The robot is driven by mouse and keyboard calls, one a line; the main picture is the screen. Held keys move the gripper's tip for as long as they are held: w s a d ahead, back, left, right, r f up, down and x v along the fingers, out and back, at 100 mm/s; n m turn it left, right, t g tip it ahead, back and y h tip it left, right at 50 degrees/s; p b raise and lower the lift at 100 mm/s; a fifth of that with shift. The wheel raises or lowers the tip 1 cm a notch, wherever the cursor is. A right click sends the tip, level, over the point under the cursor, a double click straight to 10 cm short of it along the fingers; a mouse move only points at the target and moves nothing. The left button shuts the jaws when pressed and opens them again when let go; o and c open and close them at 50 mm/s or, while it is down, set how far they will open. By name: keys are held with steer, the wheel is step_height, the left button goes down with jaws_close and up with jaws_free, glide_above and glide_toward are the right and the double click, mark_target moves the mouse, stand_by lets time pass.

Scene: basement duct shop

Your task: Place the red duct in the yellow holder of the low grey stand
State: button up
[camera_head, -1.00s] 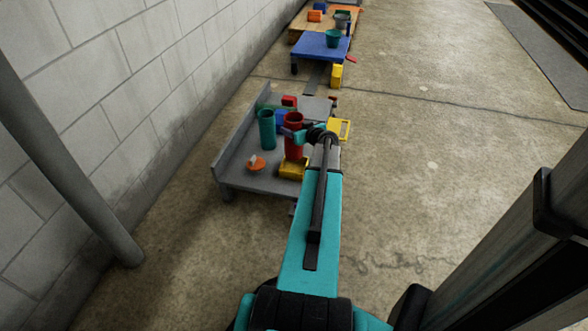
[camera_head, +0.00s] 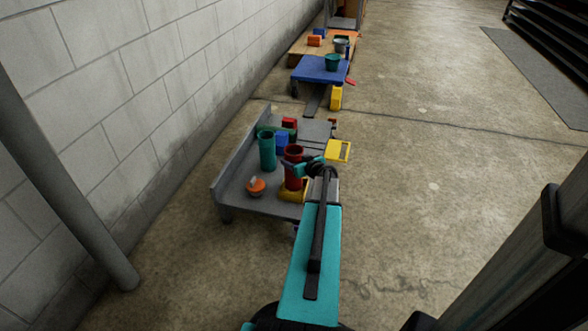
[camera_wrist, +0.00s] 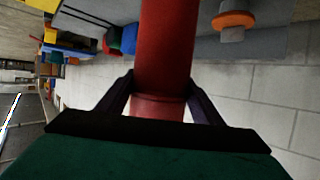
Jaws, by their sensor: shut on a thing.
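The red duct (camera_head: 293,170) is an upright tube at the near right part of the low grey stand (camera_head: 237,196). The yellow holder (camera_head: 294,195) is at its foot, partly hidden by the duct and my arm. I cannot tell whether the duct's lower end is seated in the holder or just above it. My gripper (camera_head: 299,170) reaches it from the right. In the wrist view my gripper (camera_wrist: 160,100) has its two dark fingers on either side of the red duct (camera_wrist: 165,45) and is shut on it.
A teal tube (camera_head: 267,152), an orange item (camera_head: 256,187), a blue block (camera_head: 282,140) and a red block (camera_head: 289,123) share the stand. A yellow frame (camera_head: 338,151) juts from its right side. A blue cart (camera_head: 320,70) stands beyond. Open floor lies right.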

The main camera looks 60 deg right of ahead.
steer(key=shift+f+b, duration=0.5)
steer(key=shift+f, duration=1.7)
steer(key=o, duration=1.8)
steer(key=shift+o, duration=0.2)
steer(key=p+v, duration=0.1)
steer(key=v, duration=1.1)
steer(key=shift+p, duration=0.4)
